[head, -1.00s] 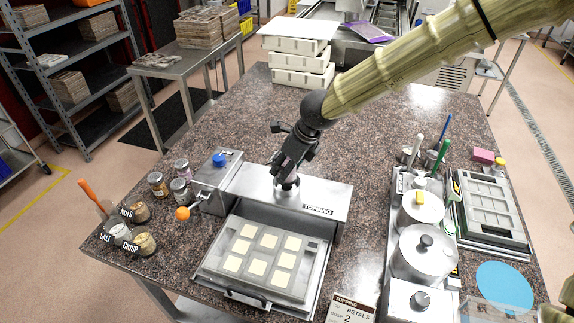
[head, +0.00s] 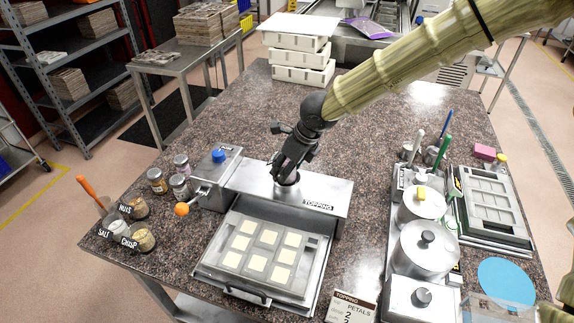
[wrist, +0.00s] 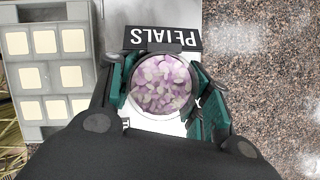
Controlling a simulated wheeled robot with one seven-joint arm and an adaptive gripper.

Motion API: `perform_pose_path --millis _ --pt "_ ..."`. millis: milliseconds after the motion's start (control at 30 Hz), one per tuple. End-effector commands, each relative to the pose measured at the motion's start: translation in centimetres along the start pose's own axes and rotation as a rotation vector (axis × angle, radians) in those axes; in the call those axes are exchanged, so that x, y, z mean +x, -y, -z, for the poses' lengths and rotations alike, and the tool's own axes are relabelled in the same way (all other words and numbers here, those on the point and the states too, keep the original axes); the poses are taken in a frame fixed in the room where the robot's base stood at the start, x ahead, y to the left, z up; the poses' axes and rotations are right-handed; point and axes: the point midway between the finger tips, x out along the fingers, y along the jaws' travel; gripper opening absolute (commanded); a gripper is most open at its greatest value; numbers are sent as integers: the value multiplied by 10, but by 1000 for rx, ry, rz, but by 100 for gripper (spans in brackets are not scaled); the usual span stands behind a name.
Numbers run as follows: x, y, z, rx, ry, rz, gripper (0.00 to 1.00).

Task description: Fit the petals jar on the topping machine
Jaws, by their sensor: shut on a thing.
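The petals jar (wrist: 160,84) shows in the wrist view as a round opening full of pink and white petals. My gripper (head: 287,177) is shut on it, with one green-padded finger on each side of the jar in the wrist view. In the head view the gripper hangs over the top of the steel topping machine (head: 325,192), and the jar is mostly hidden by the fingers. Under the jar in the wrist view is a black label reading PETALS (wrist: 165,38). I cannot tell whether the jar is fully seated.
A tray of pale squares (head: 232,259) sits in front of the machine. Small topping jars (head: 158,183) stand left of it, with labelled cups (head: 143,240) nearer the front. Steel pots (head: 428,250) and a mould frame (head: 492,205) stand to the right.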

Motion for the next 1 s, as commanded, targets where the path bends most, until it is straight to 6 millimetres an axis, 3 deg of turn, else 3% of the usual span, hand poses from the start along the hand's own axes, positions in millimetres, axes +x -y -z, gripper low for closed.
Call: perform_pose_path --millis 300,333,467,833,1000 --pt "7 0 3 -1 0 0 22" --pt "7 0 3 -1 0 0 52" --pt "6 0 3 -1 0 0 74" --pt "5 0 3 0 0 0 74" --pt "-8 1 2 2 1 1 74"
